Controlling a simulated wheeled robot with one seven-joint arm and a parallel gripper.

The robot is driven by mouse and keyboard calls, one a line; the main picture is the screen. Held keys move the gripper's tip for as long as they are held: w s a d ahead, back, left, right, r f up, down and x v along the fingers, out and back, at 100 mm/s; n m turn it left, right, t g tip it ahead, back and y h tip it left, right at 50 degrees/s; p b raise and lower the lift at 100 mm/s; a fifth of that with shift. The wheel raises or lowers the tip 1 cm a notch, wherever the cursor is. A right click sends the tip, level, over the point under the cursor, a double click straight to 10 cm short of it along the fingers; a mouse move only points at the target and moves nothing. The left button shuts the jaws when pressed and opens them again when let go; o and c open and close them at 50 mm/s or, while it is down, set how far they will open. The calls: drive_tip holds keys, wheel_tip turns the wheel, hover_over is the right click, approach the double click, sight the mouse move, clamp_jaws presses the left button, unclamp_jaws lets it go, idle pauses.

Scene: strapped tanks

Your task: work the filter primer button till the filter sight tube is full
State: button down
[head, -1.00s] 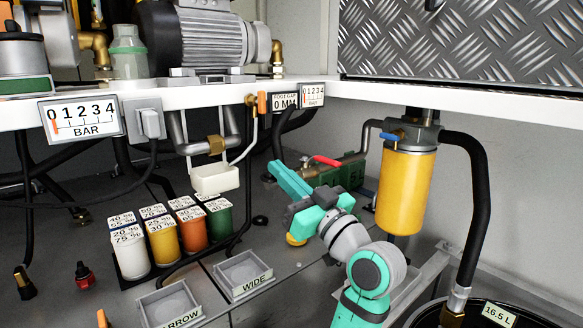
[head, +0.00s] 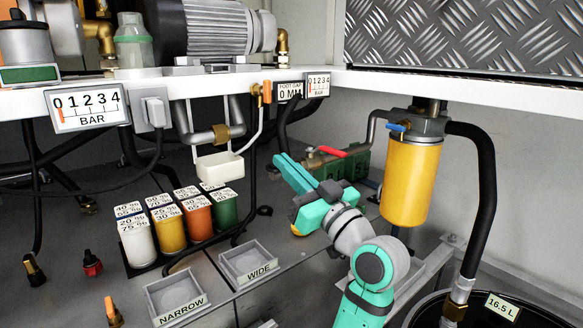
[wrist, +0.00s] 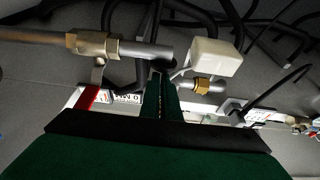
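The filter is a yellow canister (head: 410,183) hanging under the white shelf on the right, with a grey head (head: 415,124) and a small blue lever (head: 398,127). I cannot make out the primer button or the sight tube. My gripper (head: 282,161) is left of the canister, apart from it, pointing up and left, near a red-handled valve (head: 331,151). In the wrist view, the two dark green fingers (wrist: 160,92) lie side by side with almost no gap and hold nothing visible.
A white cup (head: 219,167) hangs from pipework left of my gripper. Several coloured bottles (head: 170,231) and two trays, narrow (head: 176,297) and wide (head: 249,262), stand below left. A thick black hose (head: 487,200) drops from the filter to a drum marked 16.5 L (head: 500,308).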

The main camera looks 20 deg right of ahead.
drive_tip(key=s+d, duration=0.3)
drive_tip(key=s, duration=0.6)
drive_tip(key=shift+s+r, duration=0.15)
drive_tip(key=shift+s, duration=0.1)
drive_tip(key=shift+w, duration=0.15)
idle(0.5)
